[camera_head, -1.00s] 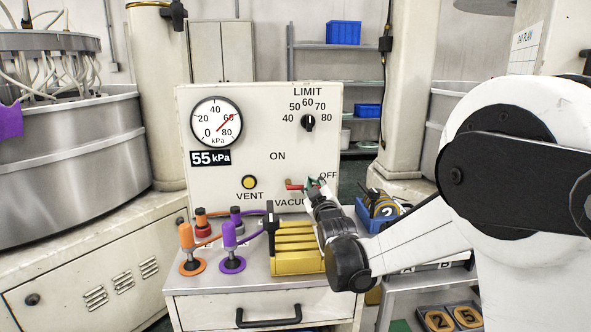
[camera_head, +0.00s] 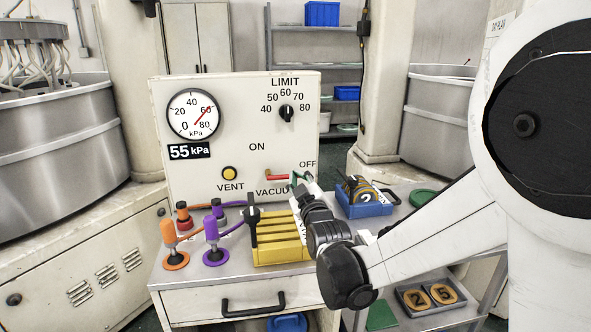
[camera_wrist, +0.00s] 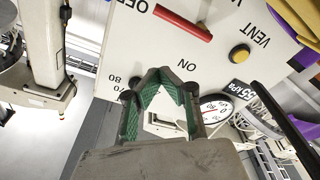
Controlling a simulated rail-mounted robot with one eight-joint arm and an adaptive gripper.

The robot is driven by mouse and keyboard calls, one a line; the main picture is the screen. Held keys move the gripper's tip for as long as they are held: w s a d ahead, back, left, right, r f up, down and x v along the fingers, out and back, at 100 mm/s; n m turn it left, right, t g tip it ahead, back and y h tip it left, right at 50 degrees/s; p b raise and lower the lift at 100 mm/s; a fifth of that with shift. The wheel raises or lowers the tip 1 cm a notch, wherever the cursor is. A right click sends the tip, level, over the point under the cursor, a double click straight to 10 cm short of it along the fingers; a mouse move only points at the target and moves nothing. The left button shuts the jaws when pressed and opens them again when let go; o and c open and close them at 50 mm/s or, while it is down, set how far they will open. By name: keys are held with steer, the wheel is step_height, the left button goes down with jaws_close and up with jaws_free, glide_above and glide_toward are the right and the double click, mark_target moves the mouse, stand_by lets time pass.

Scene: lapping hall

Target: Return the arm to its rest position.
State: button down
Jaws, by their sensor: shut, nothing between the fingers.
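My gripper (camera_head: 299,181) is in front of the lower right of the white vacuum panel (camera_head: 215,135), near the OFF mark and the right end of the red lever (camera_head: 276,177). In the wrist view, the green-padded fingers of my gripper (camera_wrist: 162,76) meet at the tips with nothing between them. The red lever (camera_wrist: 172,23) lies beyond the tips there, apart from them in the picture. My arm reaches in from the right, and my wrist hides part of the panel's lower right corner.
A yellow rack (camera_head: 282,256) stands close beside my wrist, with orange (camera_head: 168,234) and purple (camera_head: 211,230) handles to its left. A blue bin (camera_head: 362,208) with numbered pieces is to the right. A lower shelf holds a tray (camera_head: 432,300) of numbered discs.

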steer(key=s+d+r+m+g+h, duration=0.2)
steer(key=s+d+m+g+h, duration=0.25)
steer(key=s+d, duration=0.95)
steer(key=s+d+f+m+g, duration=0.2)
steer(key=s+d, duration=0.1)
steer(key=s, duration=0.4)
steer(key=s+d+f+m+g+h+p, duration=0.1)
steer(key=s+d+f+m+g, duration=0.1)
steer(key=s, duration=0.6)
steer(key=s+d+f+m+g+h, duration=0.1)
steer(key=s+d+f+m+g, duration=0.1)
steer(key=s+d, duration=0.4)
steer(key=shift+s+d+f+g+p, duration=0.15)
steer(key=shift+s+f+g+p, duration=0.3)
steer(key=shift+s+f, duration=0.5)
